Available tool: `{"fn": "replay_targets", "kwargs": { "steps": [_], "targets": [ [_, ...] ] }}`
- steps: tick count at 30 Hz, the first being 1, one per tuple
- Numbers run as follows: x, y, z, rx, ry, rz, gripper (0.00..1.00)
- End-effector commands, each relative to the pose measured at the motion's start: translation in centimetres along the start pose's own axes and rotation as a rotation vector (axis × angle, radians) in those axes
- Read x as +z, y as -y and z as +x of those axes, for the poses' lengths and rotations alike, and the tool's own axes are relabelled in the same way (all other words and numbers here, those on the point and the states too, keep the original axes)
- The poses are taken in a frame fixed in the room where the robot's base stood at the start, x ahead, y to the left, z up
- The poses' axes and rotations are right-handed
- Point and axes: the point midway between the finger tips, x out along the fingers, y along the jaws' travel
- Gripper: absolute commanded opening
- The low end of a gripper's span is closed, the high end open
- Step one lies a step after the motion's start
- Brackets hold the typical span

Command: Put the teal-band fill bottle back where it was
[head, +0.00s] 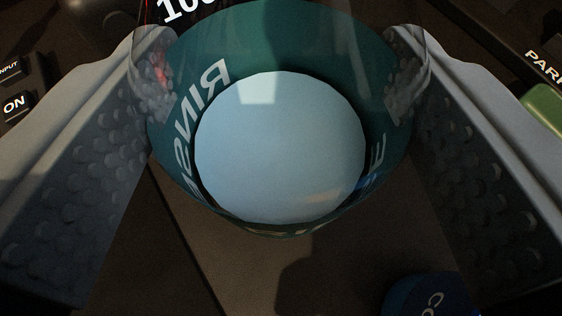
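The teal-band bottle (285,38) fills the middle of the view, close to the camera. It is clear-walled, with a teal band whose lettering, partly readable as "RINS", shows mirrored. A pale blue round face (280,145) shows inside the band; I cannot tell if it is liquid or the base. My gripper (280,70) has one dimpled grey finger on each side of the bottle, both against its wall, so it is shut on it. I cannot tell whether the bottle touches anything below.
A blue round thing lettered "CO" (432,297) is at the lower right. A green part (546,108) sits by a dark "PARK" panel at the right edge. Dark "INPUT" and "ON" keys (17,103) are at the left. A "100" marking (187,10) is at the top.

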Motion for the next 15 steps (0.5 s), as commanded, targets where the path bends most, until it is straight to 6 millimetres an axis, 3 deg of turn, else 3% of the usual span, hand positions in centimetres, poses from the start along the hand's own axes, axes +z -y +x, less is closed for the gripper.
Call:
{"fn": "replay_targets", "kwargs": {
  "steps": [15],
  "targets": [
    [4.2, 0.0, 1.6, 0.0, -0.002, 0.0, 0.22]
  ]
}}
